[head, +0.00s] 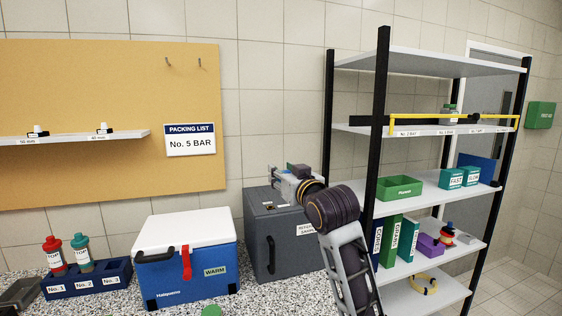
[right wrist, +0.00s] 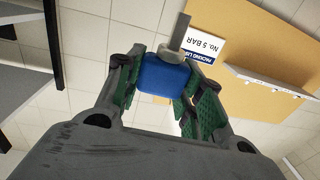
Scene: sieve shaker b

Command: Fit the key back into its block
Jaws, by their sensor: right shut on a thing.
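My right gripper (head: 284,176) is raised above the grey cabinet. In the right wrist view its green-padded fingers (right wrist: 163,88) are shut on a blue-handled piece with a grey metal shaft, which I take to be the key (right wrist: 163,75). The shaft points away from the palm. In the head view the key is too small and covered to make out. A small light plate with dark spots (head: 268,207) lies on the cabinet top below the gripper; I cannot tell whether it is the key's block. My left gripper is not in view.
The grey cabinet (head: 262,240) stands between a blue cooler with a white lid (head: 187,275) and a shelf rack (head: 382,100) holding boxes and binders. A bottle rack (head: 88,284) stands left on the speckled counter. A corkboard (head: 100,85) with a narrow shelf hangs behind.

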